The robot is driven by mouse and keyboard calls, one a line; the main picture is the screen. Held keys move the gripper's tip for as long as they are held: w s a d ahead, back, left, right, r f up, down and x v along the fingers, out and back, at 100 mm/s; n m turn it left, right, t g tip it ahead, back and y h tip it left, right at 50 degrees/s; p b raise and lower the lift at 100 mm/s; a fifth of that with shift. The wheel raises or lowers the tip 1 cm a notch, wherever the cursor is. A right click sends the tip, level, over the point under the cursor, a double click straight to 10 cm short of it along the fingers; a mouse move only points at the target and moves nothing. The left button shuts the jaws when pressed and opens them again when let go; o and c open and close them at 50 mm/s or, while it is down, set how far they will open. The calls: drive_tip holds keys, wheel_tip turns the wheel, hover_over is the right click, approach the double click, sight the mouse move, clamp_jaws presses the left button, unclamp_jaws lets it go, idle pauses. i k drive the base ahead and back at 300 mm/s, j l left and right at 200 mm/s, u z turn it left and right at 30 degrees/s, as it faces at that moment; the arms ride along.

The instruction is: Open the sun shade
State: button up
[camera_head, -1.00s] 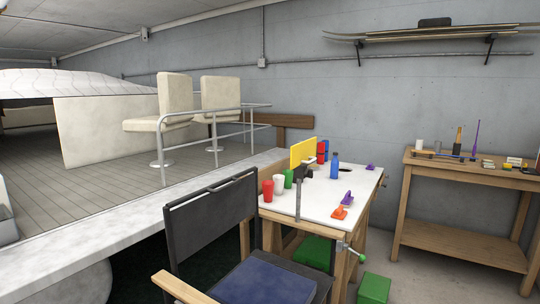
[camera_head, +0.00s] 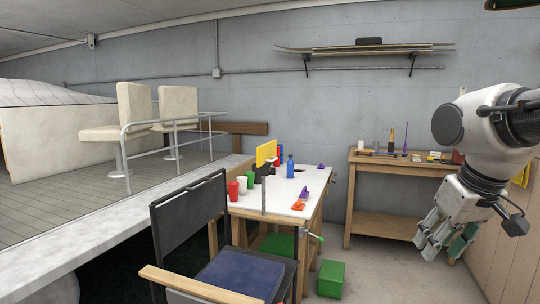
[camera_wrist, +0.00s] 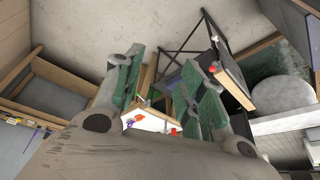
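I cannot make out a sun shade for certain in either view. In the head view, a pale rounded, quilted-looking surface (camera_head: 40,92) is at the left edge, above the deck with seats. A dark rounded edge (camera_head: 512,3) is cut off at the top right corner; I cannot tell what it is. My gripper (camera_head: 441,246) hangs at the right, pointing down, away from both. In the wrist view its green-padded fingers (camera_wrist: 163,75) are spread apart with nothing held between them.
A folding chair (camera_head: 235,270) stands in front of a white-topped workbench (camera_head: 270,200) with cups and a bottle (camera_head: 290,167). A wooden side table (camera_head: 385,225) is against the back wall. A green box (camera_head: 331,278) is on the floor. Open floor lies right of it.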

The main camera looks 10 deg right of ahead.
sight(266, 153)
drive_tip(key=u, duration=0.1)
drive_tip(key=i+l+z, duration=0.15)
drive_tip(key=i+l, duration=0.15)
drive_tip(key=i, duration=0.15)
drive_tip(key=i+l+z, duration=0.15)
drive_tip(key=i, duration=0.35)
drive_tip(key=l, duration=0.1)
